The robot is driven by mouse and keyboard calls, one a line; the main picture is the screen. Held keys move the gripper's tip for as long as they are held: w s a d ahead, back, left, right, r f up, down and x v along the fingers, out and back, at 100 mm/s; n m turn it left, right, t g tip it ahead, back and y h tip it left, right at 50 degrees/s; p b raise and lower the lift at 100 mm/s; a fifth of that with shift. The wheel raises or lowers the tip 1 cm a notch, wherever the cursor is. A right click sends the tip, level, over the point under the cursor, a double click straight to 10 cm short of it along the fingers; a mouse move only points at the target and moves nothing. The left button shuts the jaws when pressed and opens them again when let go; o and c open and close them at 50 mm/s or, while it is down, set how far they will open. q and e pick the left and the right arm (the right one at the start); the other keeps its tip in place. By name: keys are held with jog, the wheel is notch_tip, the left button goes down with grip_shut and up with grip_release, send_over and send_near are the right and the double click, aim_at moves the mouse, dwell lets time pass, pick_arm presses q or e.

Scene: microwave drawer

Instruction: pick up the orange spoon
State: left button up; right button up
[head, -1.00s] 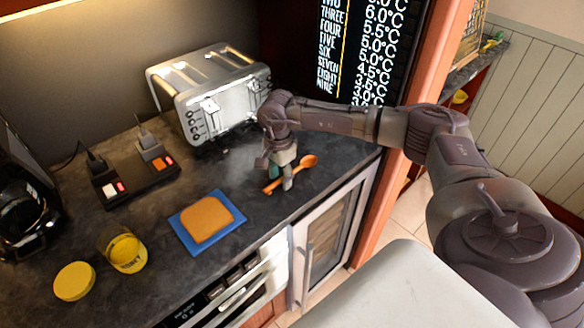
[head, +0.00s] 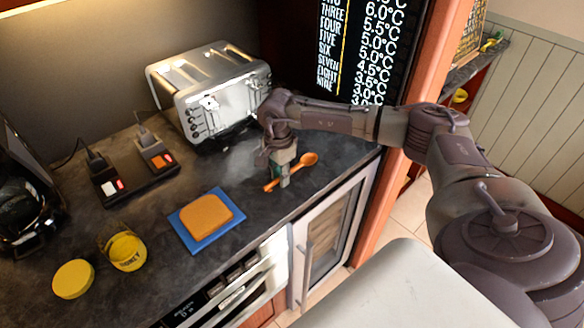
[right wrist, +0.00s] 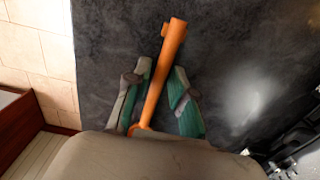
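The orange spoon (head: 308,160) lies on the dark counter near its front edge, right of the toaster. My right gripper (head: 284,182) points down over the spoon's handle, its fingers overlapping the middle of it in the head view. In the right wrist view the spoon (right wrist: 157,85) runs between the two green-padded fingers of the right gripper (right wrist: 162,72). The fingers are apart, with narrow dark gaps beside the spoon near the tips. Part of the spoon is hidden below the gripper body. My left gripper is not in view.
A silver toaster (head: 215,95) stands behind the gripper. A bread slice (head: 206,215) lies on a blue board (head: 236,213). A honey jar (head: 125,252), yellow lid (head: 73,279) and black switch box (head: 133,180) are farther left. The counter around the spoon is clear.

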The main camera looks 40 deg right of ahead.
grip_shut()
jog(key=shift+r+p, duration=0.25)
jog(key=shift+p, duration=0.15)
jog(key=shift+w+r+b, duration=0.1)
jog(key=shift+r+b, duration=0.05)
jog(key=shift+b, duration=0.15)
notch_tip(320, 180, up, 3)
jog(key=shift+b, duration=0.8)
jog(key=s+d+r+b, duration=0.1)
jog(key=s+r+b, duration=0.2)
jog(key=s+r, duration=0.4)
jog(key=s, duration=0.4)
jog(key=shift+s+d+r, duration=0.3)
jog(key=shift+s, duration=0.1)
jog(key=shift+w+a, duration=0.1)
